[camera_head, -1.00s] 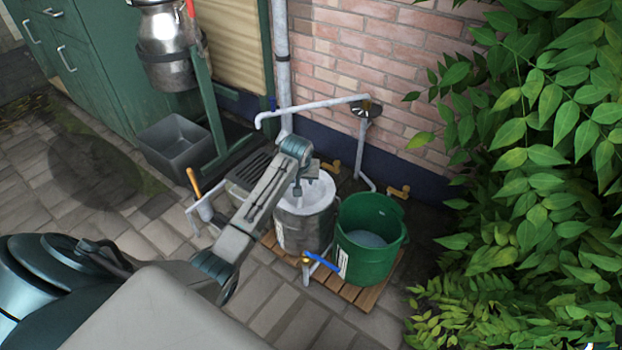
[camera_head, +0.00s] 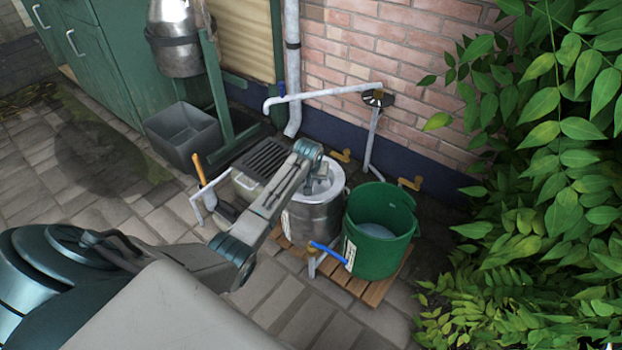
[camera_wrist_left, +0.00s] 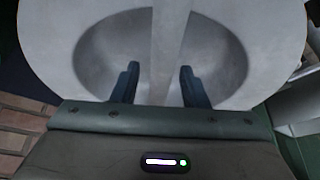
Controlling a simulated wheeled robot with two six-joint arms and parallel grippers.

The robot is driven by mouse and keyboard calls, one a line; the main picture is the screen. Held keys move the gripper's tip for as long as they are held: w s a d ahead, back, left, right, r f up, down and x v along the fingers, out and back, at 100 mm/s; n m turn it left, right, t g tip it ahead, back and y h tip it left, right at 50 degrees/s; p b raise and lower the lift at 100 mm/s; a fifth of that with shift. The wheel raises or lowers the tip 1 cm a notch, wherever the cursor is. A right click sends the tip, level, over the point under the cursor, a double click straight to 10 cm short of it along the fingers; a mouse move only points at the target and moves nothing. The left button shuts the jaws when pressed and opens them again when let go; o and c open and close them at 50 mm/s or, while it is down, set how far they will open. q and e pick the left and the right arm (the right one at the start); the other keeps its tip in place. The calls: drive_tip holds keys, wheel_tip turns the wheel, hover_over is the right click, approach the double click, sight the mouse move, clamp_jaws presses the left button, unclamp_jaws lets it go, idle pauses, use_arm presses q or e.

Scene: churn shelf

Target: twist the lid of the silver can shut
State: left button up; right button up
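The silver can (camera_head: 312,218) stands on a wooden pallet beside a green bucket. Its pale round lid (camera_head: 338,184) sits on top; I cannot tell how tightly. My left gripper (camera_head: 318,184) reaches down over the lid, partly hidden by its own wrist. In the left wrist view the lid (camera_wrist_left: 50,30) fills the picture, with a raised bar (camera_wrist_left: 168,50) between two hollows. The left gripper's fingers (camera_wrist_left: 160,85) are apart, one on each side of the bar, with a gap visible at least on the left. My right gripper is not in view.
The green bucket (camera_head: 380,245) stands close to the can's right on the pallet (camera_head: 355,286). A blue-handled tap (camera_head: 328,252) is in front. Pipes (camera_head: 330,94) run along the brick wall behind. A grey bin (camera_head: 182,140) is at left, and leafy branches (camera_head: 560,180) fill the right.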

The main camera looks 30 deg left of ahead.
use_arm(q)
drive_tip(key=shift+c, duration=0.4)
clamp_jaws()
drive_tip(key=shift+r, duration=0.1)
drive_tip(key=shift+n+y+p, duration=0.4)
drive_tip(key=shift+n+p, duration=0.9)
drive_tip(key=shift+p, duration=0.15)
drive_tip(key=shift+g, duration=0.3)
drive_tip(key=shift+n, duration=0.3)
drive_tip(key=shift+r+n+y+p, duration=0.1)
drive_tip(key=shift+n+y+p, duration=0.2)
drive_tip(key=shift+n+p, duration=0.4)
drive_tip(key=shift+n+g, duration=0.3)
drive_tip(key=shift+n, duration=0.2)
